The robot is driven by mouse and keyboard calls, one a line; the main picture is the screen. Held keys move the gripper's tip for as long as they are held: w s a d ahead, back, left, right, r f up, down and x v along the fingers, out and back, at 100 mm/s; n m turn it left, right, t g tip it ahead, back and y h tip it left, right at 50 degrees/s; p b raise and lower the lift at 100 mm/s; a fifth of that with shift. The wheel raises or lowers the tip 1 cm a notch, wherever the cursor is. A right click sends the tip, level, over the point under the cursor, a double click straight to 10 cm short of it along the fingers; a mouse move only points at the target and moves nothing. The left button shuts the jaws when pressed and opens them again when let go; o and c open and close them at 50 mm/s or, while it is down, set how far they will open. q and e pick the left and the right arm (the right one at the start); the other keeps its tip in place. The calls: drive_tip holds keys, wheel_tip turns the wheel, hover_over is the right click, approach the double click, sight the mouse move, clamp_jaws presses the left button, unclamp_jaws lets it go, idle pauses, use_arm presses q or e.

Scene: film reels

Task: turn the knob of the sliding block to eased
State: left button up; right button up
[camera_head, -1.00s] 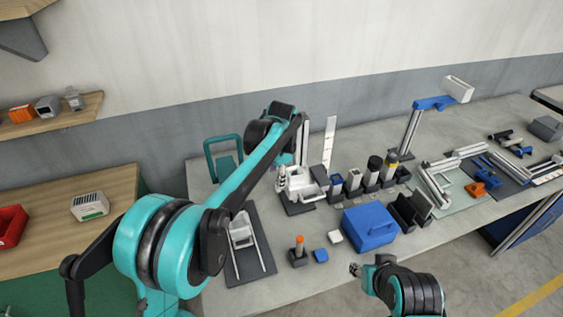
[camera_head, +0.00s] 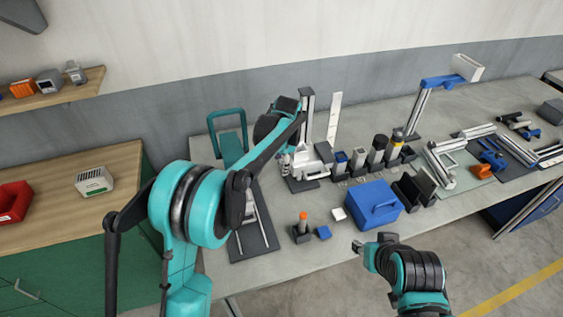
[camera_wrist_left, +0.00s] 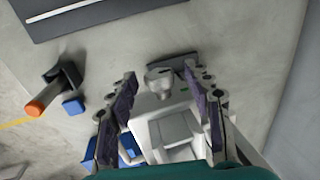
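The sliding block (camera_head: 312,163) is a pale grey-white unit low on an upright metal rail at the table's back, left of the middle. In the left wrist view the white block (camera_wrist_left: 178,128) lies between my fingers, with a rounded pale knob (camera_wrist_left: 160,82) at its far end. My left gripper (camera_wrist_left: 160,76) is open, one dark-padded finger on each side of the knob, with gaps visible. It shows small beside the block in the head view (camera_head: 286,161). The knob's marks cannot be read. My right gripper (camera_head: 358,247) is off the table's front edge; its fingers are too small to judge.
A dark mat (camera_head: 262,243) lies front left.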

use_arm(q)
clamp_jaws()
drive_tip(key=shift+w+a+r+g+h+p, duration=0.1)
drive_tip(key=shift+g+h+p, duration=0.1)
drive_tip(key=shift+g+p, duration=0.25)
drive_tip(key=shift+w+a+r+g+h+p, duration=0.1)
drive_tip(key=shift+g+h+p, duration=0.1)
drive_tip(key=shift+g+p, duration=0.25)
drive_tip(key=g+p, duration=0.1)
drive_tip(key=g+h, duration=0.1)
drive_tip(key=g, duration=0.1)
drive_tip(key=shift+w+f+p, duration=0.15)
drive_tip(key=shift+f+p, duration=0.05)
drive_tip(key=shift+p, duration=0.2)
drive_tip(key=shift+o, duration=0.7)
unclamp_jaws()
drive_tip(key=v, duration=0.7)
drive_tip(key=shift+w+r, duration=0.15)
drive_tip(key=shift+a, duration=0.1)
